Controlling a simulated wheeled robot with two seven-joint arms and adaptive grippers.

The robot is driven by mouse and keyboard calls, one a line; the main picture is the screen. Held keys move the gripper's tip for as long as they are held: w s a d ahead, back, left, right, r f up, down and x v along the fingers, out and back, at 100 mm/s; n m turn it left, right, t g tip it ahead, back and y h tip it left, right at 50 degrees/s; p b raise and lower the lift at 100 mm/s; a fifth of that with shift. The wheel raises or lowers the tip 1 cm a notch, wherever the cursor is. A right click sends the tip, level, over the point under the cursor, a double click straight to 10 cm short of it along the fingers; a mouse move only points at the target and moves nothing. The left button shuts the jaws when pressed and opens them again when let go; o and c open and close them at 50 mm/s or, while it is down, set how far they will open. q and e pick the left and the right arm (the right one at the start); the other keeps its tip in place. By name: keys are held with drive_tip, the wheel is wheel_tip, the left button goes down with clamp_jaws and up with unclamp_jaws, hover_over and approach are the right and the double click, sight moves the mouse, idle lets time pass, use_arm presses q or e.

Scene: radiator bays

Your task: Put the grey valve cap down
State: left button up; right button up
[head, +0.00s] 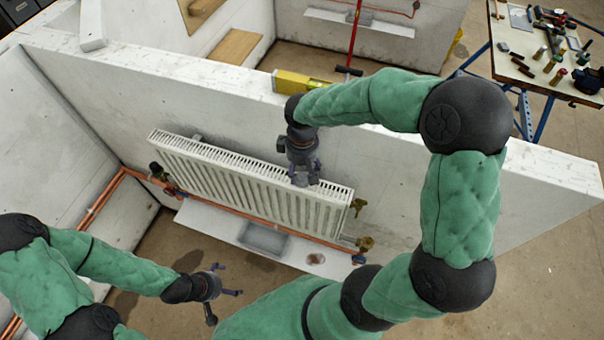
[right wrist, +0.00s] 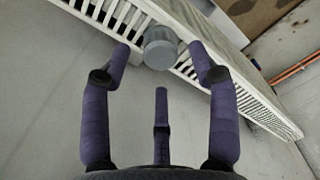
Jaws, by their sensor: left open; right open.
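The grey valve cap (right wrist: 160,47) is a short round cylinder at the radiator's top edge in the right wrist view. It sits between the spread fingertips of my right gripper, with gaps at both sides. In the head view my right gripper (head: 305,177) is open above the top of the white radiator (head: 250,182), near its right end. I cannot make out the cap there, as the fingers cover that spot. The radiator also shows in the right wrist view (right wrist: 262,112). My left gripper (head: 227,292) is open and empty, low at the left, apart from the radiator.
A white shelf board (head: 205,222) below the radiator bears a grey tray (head: 262,239) and a small brownish round thing (head: 316,259). Copper pipes (head: 100,205) run along the wall. A yellow spirit level (head: 300,82) lies on the wall top. A tool table (head: 530,40) stands far right.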

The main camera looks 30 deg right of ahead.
sight(302, 175)
wheel_tip(302, 175, up, 8)
drive_tip(key=shift+r, duration=0.25)
